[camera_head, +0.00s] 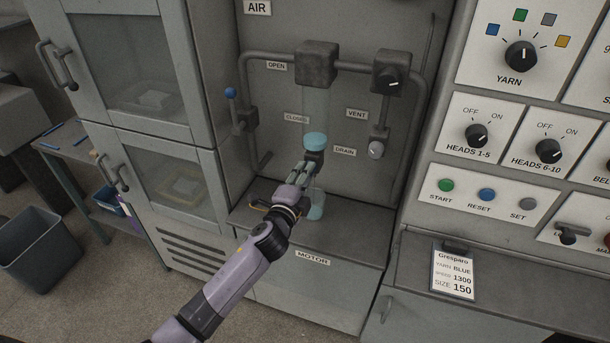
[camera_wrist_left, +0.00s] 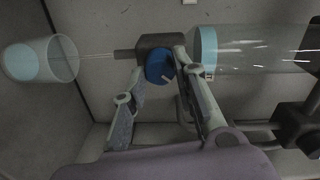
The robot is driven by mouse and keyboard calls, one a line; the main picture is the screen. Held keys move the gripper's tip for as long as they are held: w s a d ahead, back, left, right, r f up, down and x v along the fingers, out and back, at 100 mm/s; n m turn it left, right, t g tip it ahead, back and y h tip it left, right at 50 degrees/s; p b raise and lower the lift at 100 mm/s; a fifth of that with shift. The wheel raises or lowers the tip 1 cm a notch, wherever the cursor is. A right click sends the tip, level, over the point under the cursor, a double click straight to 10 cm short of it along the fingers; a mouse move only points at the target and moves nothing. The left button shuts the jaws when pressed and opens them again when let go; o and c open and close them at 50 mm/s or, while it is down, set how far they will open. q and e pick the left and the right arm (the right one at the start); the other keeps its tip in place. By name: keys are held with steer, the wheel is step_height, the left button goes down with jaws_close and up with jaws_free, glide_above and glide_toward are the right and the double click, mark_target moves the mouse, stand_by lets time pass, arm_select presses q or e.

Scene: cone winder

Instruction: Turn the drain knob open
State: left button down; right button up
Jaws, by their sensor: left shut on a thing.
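The drain knob (camera_wrist_left: 158,66) is blue with a pale pointer mark, on a dark block under the clear bowl. My left gripper (camera_wrist_left: 159,62) is shut on it, one finger at each side. In the head view my left gripper (camera_head: 312,170) reaches up to the drain below the bowl and hides the knob. The clear bowl (camera_head: 316,115) has light blue liquid at its bottom. A clear cup (camera_head: 317,208) with light blue liquid stands below the drain; it also shows in the left wrist view (camera_wrist_left: 62,60). A thin pale line runs between drain block and cup.
The DRAIN label (camera_head: 345,152) and a grey vent fitting (camera_head: 376,150) are just right of the gripper. A blue-tipped lever (camera_head: 231,93) is on the left pipe. The control panel (camera_head: 510,130) with several knobs is at right. The cup's shelf (camera_head: 365,230) is bare at right.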

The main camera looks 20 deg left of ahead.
arm_select(q)
steer(key=shift+m, duration=0.3)
stand_by(0.4)
steer(key=c, duration=1.3)
jaws_free()
steer(key=s, duration=1.2)
steer(key=shift+a+r, duration=0.2)
steer(key=shift+r, duration=0.05)
